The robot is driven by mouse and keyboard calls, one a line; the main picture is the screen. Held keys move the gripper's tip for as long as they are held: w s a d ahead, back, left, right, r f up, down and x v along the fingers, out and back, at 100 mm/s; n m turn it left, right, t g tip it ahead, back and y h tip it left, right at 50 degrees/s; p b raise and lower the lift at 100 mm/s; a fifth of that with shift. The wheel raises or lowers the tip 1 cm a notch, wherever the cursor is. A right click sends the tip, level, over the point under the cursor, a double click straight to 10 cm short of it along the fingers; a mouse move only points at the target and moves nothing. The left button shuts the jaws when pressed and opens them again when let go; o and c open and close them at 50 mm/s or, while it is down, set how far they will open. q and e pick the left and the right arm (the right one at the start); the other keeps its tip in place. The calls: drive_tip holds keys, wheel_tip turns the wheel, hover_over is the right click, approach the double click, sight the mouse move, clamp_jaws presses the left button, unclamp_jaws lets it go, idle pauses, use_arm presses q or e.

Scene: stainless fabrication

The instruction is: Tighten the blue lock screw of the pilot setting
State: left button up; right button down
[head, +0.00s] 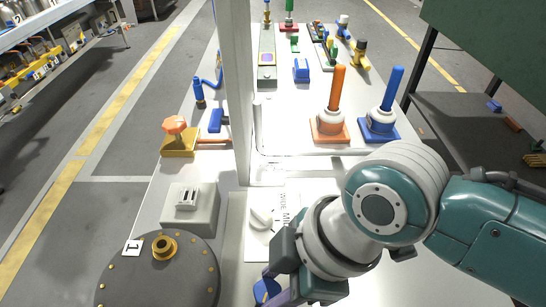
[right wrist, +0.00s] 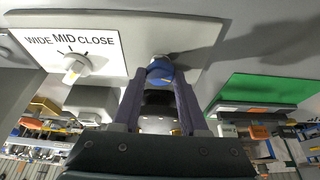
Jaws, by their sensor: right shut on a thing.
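The blue lock screw (right wrist: 160,70) sits on the pale panel in the right wrist view, beside the pilot setting dial. My right gripper (right wrist: 159,82) has one finger on each side of the screw and is shut on it. In the head view, the blue screw (head: 265,290) shows at the bottom, partly hidden by the gripper. The white pilot setting knob (right wrist: 75,68) is on a white label plate (right wrist: 100,45) reading WIDE, MID, CLOSE. The knob (head: 262,217) also shows in the head view. My left gripper is not in view.
A grey post (head: 237,90) rises left of the arm. A round drum lid (head: 160,280) and a grey switch box (head: 190,208) are on the left. Orange-handled (head: 338,90) and blue-handled (head: 390,95) levers stand behind. A green panel (right wrist: 255,90) is at right in the wrist view.

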drive_tip(key=m+p, duration=0.1)
drive_tip(key=m+t+p, duration=0.1)
drive_tip(key=m+p, duration=0.1)
drive_tip(key=shift+s+a+r+m, duration=0.1)
drive_tip(key=shift+s+r+m, duration=0.15)
drive_tip(key=shift+m, duration=0.05)
drive_tip(key=m+p, duration=0.1)
drive_tip(key=m+t+p, duration=0.1)
drive_tip(key=m, duration=0.1)
drive_tip(key=shift+s+a+m+t+h+p, duration=0.1)
drive_tip(key=shift+m+t+h+p, duration=0.2)
drive_tip(key=shift+h+p, duration=0.1)
drive_tip(key=shift+a+f+m+t+p, duration=0.1)
drive_tip(key=shift+m+t+p, duration=0.25)
drive_tip(key=shift+m, duration=0.65)
drive_tip(key=shift+s+m+h, duration=0.1)
drive_tip(key=shift+m+h, duration=0.4)
drive_tip(key=shift+m, duration=0.3)
drive_tip(key=shift+a+f+m+t+h, duration=0.15)
drive_tip(key=shift+m+t+h, duration=0.4)
drive_tip(key=shift+m, duration=0.95)
drive_tip(key=shift+c, duration=2.2)
unclamp_jaws()
